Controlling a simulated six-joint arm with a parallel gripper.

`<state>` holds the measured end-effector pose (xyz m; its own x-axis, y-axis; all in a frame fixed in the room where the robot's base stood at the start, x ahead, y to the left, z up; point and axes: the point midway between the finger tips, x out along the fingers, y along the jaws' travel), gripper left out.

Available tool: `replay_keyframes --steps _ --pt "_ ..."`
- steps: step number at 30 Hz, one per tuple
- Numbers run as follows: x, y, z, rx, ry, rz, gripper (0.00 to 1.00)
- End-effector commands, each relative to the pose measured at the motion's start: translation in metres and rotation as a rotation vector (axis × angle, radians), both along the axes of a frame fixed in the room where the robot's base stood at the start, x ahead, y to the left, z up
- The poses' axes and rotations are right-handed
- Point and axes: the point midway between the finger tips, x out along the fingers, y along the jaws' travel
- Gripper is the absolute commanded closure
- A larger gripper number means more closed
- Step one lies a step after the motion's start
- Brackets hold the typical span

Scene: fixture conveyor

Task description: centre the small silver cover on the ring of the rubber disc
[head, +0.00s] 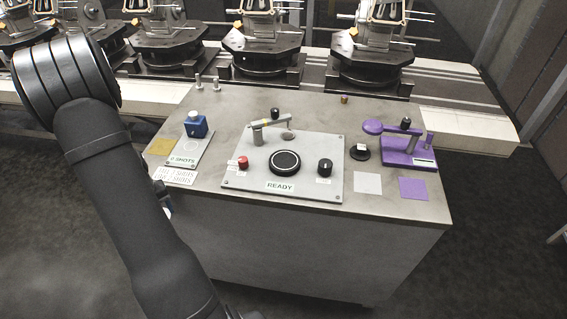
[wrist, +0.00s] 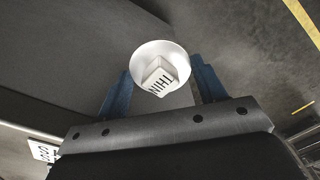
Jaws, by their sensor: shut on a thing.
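My gripper (wrist: 161,74) shows in the wrist view with its two blue fingers on either side of a small pale silver cover (wrist: 147,50). The cover is round, with a white block-shaped knob lettered "THIN". The gripper is shut on it. In the head view my arm hides the cover and nearly all of the gripper, left of the bench front. A black disc with a pale ring (head: 285,162), which looks like the rubber disc, lies on the grey plate (head: 240,180) above the "READY" label. Nothing sits on it, and the cover is well apart from it.
A red button (head: 243,162) and black knob (head: 325,166) flank the disc; a swing arm (head: 270,128) stands behind. A black piece with a white block (head: 360,152) and a purple stand (head: 408,150) are right. A blue block (head: 195,125) is left. Conveyor fixtures (head: 262,45) line the back.

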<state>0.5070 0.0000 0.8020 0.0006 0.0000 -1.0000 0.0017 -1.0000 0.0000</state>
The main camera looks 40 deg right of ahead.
Motion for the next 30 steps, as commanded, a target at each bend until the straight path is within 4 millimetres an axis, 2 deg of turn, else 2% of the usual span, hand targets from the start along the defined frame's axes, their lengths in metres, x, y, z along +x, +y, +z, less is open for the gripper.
replay_keyframes --steps 13,16,24,30 --pt "0.000 0.000 0.001 0.000 0.000 -0.002 0.61" --pt "0.006 0.003 0.005 0.000 -0.001 -0.003 0.61" --pt "0.050 0.028 0.048 0.000 -0.005 -0.022 0.61" --pt "0.075 0.045 0.078 0.000 -0.004 -0.035 0.61"
